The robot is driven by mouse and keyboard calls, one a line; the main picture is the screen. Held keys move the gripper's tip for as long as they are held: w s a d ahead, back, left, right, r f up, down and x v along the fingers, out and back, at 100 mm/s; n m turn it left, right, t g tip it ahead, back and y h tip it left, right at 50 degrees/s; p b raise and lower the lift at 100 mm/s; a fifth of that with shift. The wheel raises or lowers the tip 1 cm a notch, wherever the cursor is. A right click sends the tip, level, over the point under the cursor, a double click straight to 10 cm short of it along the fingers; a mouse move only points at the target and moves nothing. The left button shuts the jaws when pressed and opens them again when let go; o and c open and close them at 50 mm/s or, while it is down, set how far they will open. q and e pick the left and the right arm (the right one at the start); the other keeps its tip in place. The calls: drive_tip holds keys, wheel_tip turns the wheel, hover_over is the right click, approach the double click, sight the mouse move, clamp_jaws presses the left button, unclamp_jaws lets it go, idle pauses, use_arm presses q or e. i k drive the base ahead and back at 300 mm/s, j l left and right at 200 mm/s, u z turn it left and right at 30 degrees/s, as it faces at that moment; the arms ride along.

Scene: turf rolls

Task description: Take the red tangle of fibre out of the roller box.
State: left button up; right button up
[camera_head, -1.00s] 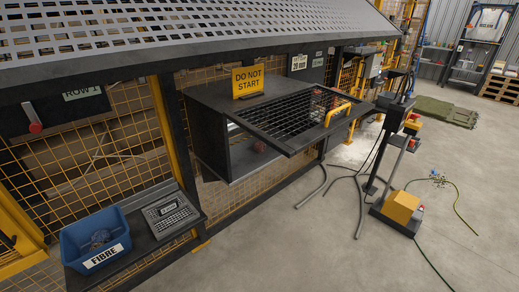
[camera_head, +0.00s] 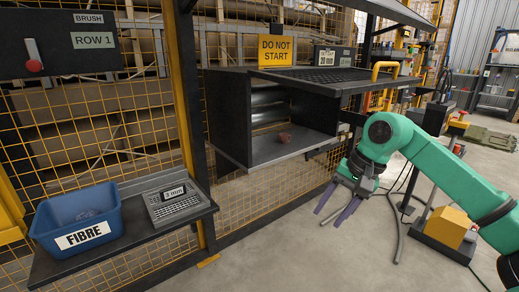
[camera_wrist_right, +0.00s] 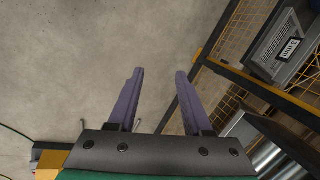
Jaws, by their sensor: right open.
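The red tangle of fibre (camera_head: 284,139) is a small reddish clump on the floor of the roller box (camera_head: 232,118), towards its back. The box is dark and open at the front, with shiny metal rollers (camera_head: 268,105) inside. Its mesh guard (camera_head: 350,78) with a yellow handle (camera_head: 384,70) sticks out above the opening. My right gripper (camera_head: 334,219) is open and empty, its purple fingers pointing down, in front of the box, to the right of and lower than the tangle. The right wrist view shows the same open fingers (camera_wrist_right: 156,95) over bare floor. My left gripper is not in view.
A blue bin labelled FIBRE (camera_head: 78,222) and a grey gauge box marked 3 mm (camera_head: 173,202) stand on a dark shelf (camera_head: 130,240) at left. A yellow DO NOT START sign (camera_head: 275,50) stands on the box.

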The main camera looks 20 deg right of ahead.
sight(283, 137)
drive_tip(key=i+l+u, duration=0.2)
drive_tip(key=i+l, duration=0.15)
drive_tip(key=l, duration=0.25)
drive_tip(key=i+l+u, duration=0.1)
drive_tip(key=l, duration=0.2)
drive_tip(key=i+l+u, duration=0.1)
drive_tip(key=i+l, duration=0.1)
drive_tip(key=l, duration=0.25)
drive_tip(key=i+l+u, duration=0.1)
drive_tip(key=l, duration=0.25)
drive_tip(key=i+l, duration=0.15)
drive_tip(key=l, duration=0.2)
drive_tip(key=i+l+u, duration=0.1)
drive_tip(key=l, duration=0.3)
